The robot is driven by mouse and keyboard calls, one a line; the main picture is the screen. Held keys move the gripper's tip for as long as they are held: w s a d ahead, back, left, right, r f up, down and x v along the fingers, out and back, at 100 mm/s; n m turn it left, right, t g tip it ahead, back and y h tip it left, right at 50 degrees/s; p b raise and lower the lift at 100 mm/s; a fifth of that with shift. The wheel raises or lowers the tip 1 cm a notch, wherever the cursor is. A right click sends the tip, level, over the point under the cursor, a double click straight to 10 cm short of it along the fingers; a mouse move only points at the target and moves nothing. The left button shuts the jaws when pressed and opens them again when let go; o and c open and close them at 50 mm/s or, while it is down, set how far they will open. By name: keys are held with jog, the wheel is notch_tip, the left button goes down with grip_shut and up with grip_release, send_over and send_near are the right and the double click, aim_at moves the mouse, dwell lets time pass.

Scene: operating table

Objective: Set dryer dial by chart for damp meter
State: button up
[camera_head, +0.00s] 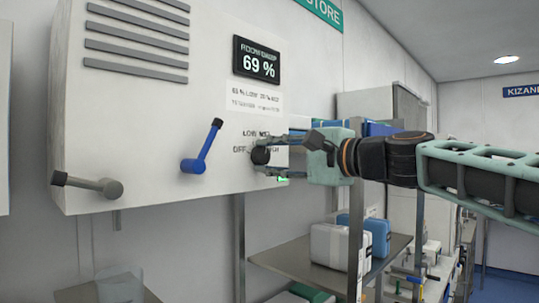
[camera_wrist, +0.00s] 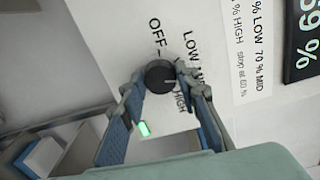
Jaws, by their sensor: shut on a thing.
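The dryer is a white wall cabinet (camera_head: 110,130). Its black round dial (camera_head: 260,156) also shows in the wrist view (camera_wrist: 158,78). Labels OFF, LOW and HIGH surround it; a finger partly covers MID. A faint pale mark shows on the dial's right part in the wrist view; I cannot tell which label it points to. My gripper (camera_head: 264,154) is shut on the dial, one finger on each side. The black damp meter (camera_head: 257,63) reads 69 %. The printed chart (camera_head: 255,99) below it reads LOW, 70 % MID, HIGH and stop at 60 %; some figures are cut off or blurred.
A blue lever (camera_head: 203,147) and a grey lever (camera_head: 88,185) are on the cabinet left of the dial. A green light (camera_wrist: 144,129) glows near the dial. Below right, a metal shelf (camera_head: 290,256) holds white and blue cases. Slatted vents (camera_head: 137,45) lie at upper left.

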jog(key=shift+m, duration=0.5)
jog(key=o, duration=1.2)
jog(key=shift+c, duration=0.2)
jog(key=shift+s+d, duration=0.25)
jog(key=shift+d, duration=0.1)
jog(key=v, duration=1.1)
jog(key=shift+s, duration=0.15)
